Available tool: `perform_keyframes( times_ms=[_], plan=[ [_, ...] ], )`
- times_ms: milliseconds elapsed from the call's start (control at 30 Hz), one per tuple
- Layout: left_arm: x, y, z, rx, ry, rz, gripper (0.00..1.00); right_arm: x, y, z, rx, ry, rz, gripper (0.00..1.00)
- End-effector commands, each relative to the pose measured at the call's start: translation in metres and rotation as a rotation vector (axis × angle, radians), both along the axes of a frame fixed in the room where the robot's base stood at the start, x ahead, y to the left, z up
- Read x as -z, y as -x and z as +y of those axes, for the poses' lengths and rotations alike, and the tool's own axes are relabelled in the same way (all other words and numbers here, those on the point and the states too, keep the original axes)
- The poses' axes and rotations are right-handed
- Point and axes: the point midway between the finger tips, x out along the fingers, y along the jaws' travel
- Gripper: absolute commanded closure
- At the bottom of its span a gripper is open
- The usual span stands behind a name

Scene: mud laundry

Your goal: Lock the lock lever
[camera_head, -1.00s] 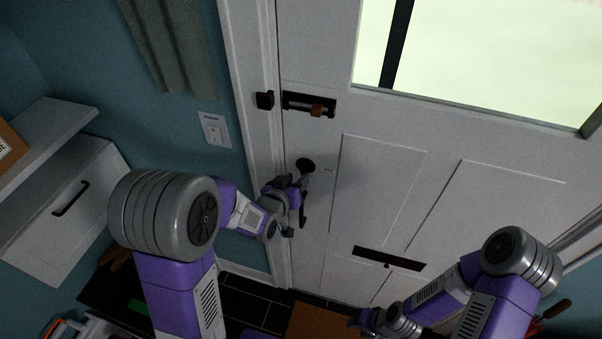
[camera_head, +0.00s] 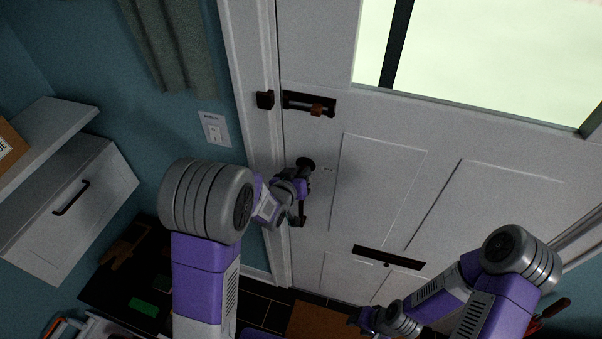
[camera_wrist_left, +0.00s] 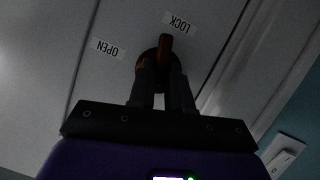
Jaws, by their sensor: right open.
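The lock lever (camera_wrist_left: 166,46) shows in the left wrist view as a short orange-red bar on a round dark base. Its end points toward the label reading LOCK (camera_wrist_left: 179,23); the label reading OPEN (camera_wrist_left: 107,48) is to the left. My left gripper (camera_wrist_left: 162,72) is right at the lever, its two dark fingers overlapping the base; whether they grip it cannot be told. In the head view my left gripper (camera_head: 302,184) is just below a round dark fitting (camera_head: 306,163) on the door. My right gripper (camera_head: 358,318) is open, low and away from the lever.
The white door (camera_head: 385,180) also carries a bolt with an orange knob (camera_head: 317,110) and a dark mail slot (camera_head: 388,257). A light switch (camera_head: 214,130) is on the blue wall to the left. A white drawer cabinet (camera_head: 60,215) stands at far left.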

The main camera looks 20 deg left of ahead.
Motion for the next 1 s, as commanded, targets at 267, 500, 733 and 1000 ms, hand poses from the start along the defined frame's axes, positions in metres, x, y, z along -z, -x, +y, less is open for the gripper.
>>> perform_keyframes(
  times_ms=[267, 500, 733, 1000],
  plan=[
    [0.0001, 0.0, -0.0011, 0.001, -0.047, -0.004, 1.0, 0.0021, 0.0, 0.0, 0.0, 0.0, 0.0, 0.57],
    [0.0, 0.0, -0.0024, 0.001, -0.213, -0.009, 1.0, 0.0044, 0.0, -0.0001, 0.0, 0.0, 0.0, 0.57],
    [-0.0003, 0.0001, -0.0017, 0.0, -0.28, -0.01, 1.0, 0.0042, 0.0, 0.0, 0.0, 0.0, 0.0, 0.57],
    [-0.0002, 0.0001, -0.0015, 0.0, -0.28, -0.01, 0.77, 0.0043, 0.0, 0.0, 0.0, 0.0, 0.0, 0.57]
  ],
)
